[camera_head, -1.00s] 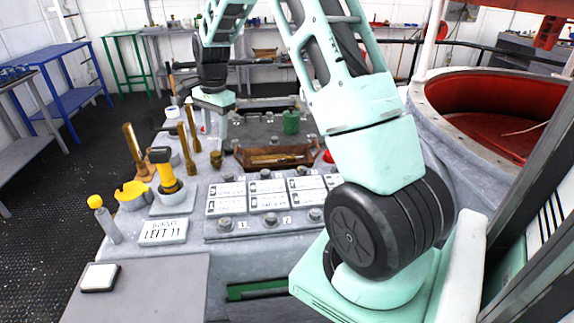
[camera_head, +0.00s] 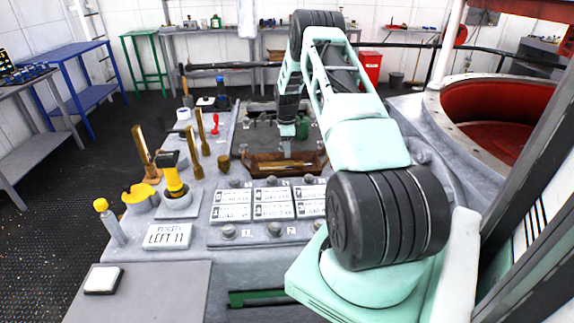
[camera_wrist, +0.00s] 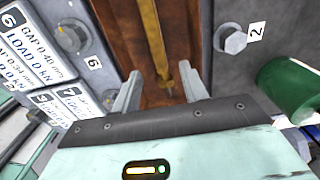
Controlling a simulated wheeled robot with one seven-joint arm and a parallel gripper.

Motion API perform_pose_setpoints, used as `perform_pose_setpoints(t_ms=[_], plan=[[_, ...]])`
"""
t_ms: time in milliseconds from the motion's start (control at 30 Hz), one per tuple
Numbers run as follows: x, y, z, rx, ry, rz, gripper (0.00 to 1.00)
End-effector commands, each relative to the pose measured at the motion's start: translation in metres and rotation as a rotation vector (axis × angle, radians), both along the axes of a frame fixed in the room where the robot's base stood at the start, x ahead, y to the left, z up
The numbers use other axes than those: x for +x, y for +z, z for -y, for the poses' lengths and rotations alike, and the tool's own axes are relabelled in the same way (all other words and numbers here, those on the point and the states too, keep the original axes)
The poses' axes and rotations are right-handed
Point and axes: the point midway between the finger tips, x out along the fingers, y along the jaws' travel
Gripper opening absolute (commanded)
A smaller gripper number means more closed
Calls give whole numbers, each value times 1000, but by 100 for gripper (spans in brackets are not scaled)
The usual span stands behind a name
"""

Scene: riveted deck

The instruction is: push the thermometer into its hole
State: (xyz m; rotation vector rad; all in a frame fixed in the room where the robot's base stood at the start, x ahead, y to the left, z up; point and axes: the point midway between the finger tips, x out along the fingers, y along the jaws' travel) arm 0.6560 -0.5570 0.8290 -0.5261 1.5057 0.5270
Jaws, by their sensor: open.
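A long thin brass-coloured rod (camera_wrist: 152,35), which looks like the thermometer, lies in a brown tray (camera_wrist: 120,12). In the head view the rod (camera_head: 285,165) lies lengthwise in the tray (camera_head: 243,157). My gripper (camera_wrist: 160,88) is open above the tray, its two fingers apart on either side of the rod's near end. Nothing is held. I cannot make out the thermometer's hole.
A green cylinder (camera_head: 302,127) stands close to my gripper, also in the wrist view (camera_wrist: 292,88). White label plates (camera_head: 272,196) and bolts lie in front of the tray. Brass posts (camera_head: 194,153) and a yellow-black tool (camera_head: 174,175) stand left. The front-left grey plate (camera_head: 150,290) is mostly clear.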

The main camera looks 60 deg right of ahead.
Motion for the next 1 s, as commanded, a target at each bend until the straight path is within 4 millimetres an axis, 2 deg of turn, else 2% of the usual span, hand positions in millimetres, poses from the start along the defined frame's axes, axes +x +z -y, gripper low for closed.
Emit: perform_pose_setpoints(t_ms=[100, 333, 600, 900, 933, 1000], plan=[[0, -14, 0, 1, 1, -1, 44], [-1, -29, -1, 2, 1, 0, 44], [-2, -66, 0, 1, 1, -1, 44], [-1, -72, 0, -1, 2, 1, 44], [-1, -72, 0, -1, 2, 1, 41], [-1, -72, 0, -1, 2, 1, 21]])
